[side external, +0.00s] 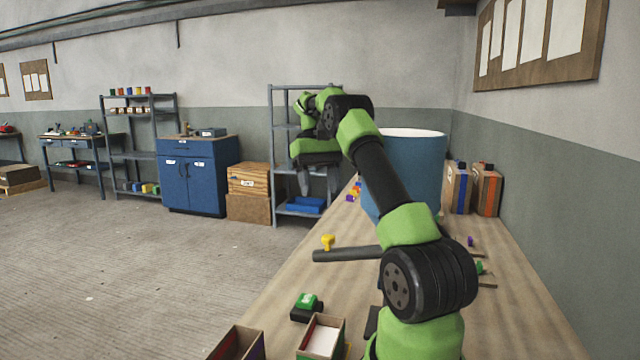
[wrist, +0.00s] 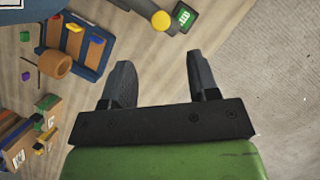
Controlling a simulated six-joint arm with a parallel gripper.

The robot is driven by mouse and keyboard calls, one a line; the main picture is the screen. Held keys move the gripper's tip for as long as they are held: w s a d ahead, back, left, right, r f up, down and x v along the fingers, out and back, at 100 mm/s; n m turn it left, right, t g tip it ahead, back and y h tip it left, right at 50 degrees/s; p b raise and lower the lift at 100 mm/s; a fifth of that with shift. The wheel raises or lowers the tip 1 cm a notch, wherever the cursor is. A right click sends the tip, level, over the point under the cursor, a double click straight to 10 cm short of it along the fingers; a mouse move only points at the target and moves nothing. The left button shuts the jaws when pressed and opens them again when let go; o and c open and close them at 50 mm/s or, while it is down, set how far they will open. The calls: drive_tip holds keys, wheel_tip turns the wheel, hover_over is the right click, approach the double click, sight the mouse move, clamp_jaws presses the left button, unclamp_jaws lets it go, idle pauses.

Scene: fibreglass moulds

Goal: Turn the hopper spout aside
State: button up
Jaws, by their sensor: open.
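A large blue round vessel with a white rim (side external: 403,165), which I take for the hopper, stands on the wooden bench, partly behind my arm. A dark grey bar with a yellow knob (side external: 328,241) lies in front of it; it looks like the spout, but its join to the vessel is hidden. The yellow knob also shows at the top of the wrist view (wrist: 161,20). My gripper (side external: 320,186) is raised left of the vessel, pointing down, beyond the knob. In the wrist view my gripper (wrist: 161,75) is open, with nothing between its fingers, apart from the knob.
A green-topped dark block (side external: 306,307) and open boxes (side external: 322,338) sit at the near bench end. Upright binders (side external: 472,188) stand by the right wall. A blue tray with coloured pieces (wrist: 92,62) shows in the wrist view. The floor left of the bench is clear.

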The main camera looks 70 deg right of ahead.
sight(348, 254)
drive_tip(key=shift+r, duration=0.15)
drive_tip(key=shift+a+r+n, duration=0.1)
drive_tip(key=shift+a+n, duration=0.05)
drive_tip(key=shift+n, duration=0.15)
drive_tip(key=c, duration=0.7)
drive_tip(key=a+n+h, duration=0.1)
drive_tip(key=a+n, duration=0.1)
drive_tip(key=n, duration=0.2)
drive_tip(key=a+r+n+h, duration=0.1)
drive_tip(key=a+n, duration=0.1)
drive_tip(key=n, duration=0.2)
drive_tip(key=a+r+n+g+h, duration=0.1)
drive_tip(key=a+n+h, duration=0.1)
drive_tip(key=n, duration=0.2)
drive_tip(key=shift+w+r, duration=0.2)
drive_tip(key=shift+w, duration=0.05)
clamp_jaws()
drive_tip(key=a+f+n+t+h, duration=0.1)
drive_tip(key=a+n+t+h, duration=0.2)
drive_tip(key=a+n, duration=0.7)
drive_tip(key=s+d+f+n, duration=0.2)
drive_tip(key=d+f, duration=0.8)
drive_tip(key=shift+s+n, duration=0.25)
drive_tip(key=shift+n, duration=0.05)
